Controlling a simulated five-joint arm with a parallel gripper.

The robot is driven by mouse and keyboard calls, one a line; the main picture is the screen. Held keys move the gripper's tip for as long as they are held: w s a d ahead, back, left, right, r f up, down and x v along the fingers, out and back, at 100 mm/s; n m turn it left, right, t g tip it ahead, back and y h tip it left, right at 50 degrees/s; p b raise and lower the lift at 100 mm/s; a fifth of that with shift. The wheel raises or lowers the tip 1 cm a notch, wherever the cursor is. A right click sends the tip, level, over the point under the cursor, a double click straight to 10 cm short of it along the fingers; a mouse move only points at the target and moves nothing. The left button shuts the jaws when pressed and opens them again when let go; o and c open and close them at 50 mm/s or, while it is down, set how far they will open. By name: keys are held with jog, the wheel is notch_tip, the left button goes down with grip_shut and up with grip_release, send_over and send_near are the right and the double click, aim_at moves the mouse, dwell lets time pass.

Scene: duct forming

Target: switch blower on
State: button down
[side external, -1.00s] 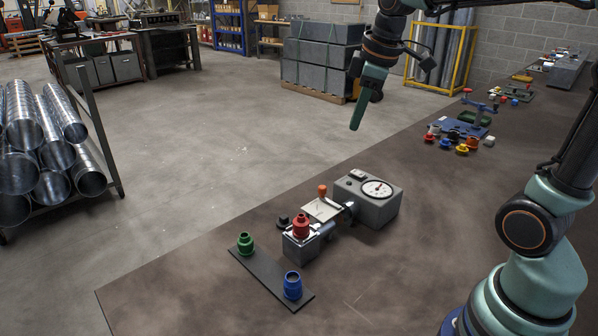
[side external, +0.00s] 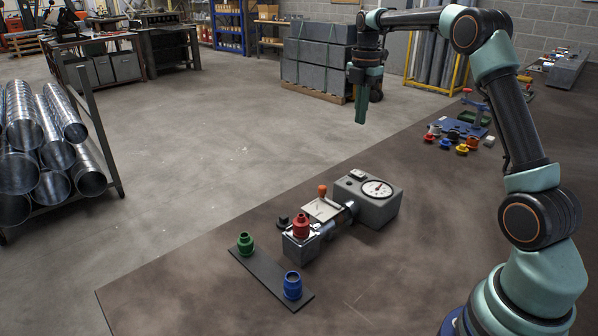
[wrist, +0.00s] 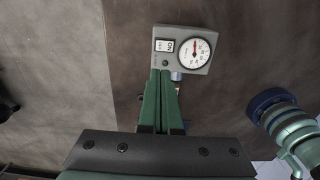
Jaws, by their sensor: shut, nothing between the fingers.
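The blower (side external: 367,208) is a grey box on the bench with a round white dial (side external: 377,189) on top. Its small white switch (side external: 357,174) sits beside the dial; in the wrist view the switch (wrist: 164,46) is to the left of the dial (wrist: 194,51), but its lettering is too small to read surely. My gripper (side external: 361,120) is high above the bench, pointing down, apart from the blower. In the wrist view its green fingers (wrist: 160,74) are shut and empty, overlapping the blower's lower edge in the picture.
In front of the blower are a clear-topped plate with an orange knob (side external: 322,190), a red fitting (side external: 301,225) on a grey block, and a dark strip with green (side external: 245,243) and blue (side external: 292,285) fittings. Coloured parts (side external: 462,146) lie farther back.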

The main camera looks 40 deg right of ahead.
aim_at(355, 171)
jog(key=shift+d+f, duration=0.1)
jog(key=shift+f, duration=0.05)
notch_tip(355, 171, down, 13)
jog(key=shift+f, duration=0.45)
dwell(0.4)
jog(key=shift+w+f, duration=0.1)
jog(key=shift+f, duration=0.1)
dwell(0.4)
jog(key=shift+s+r, duration=0.15)
jog(key=shift+s, duration=0.7)
jog(key=shift+r, duration=0.1)
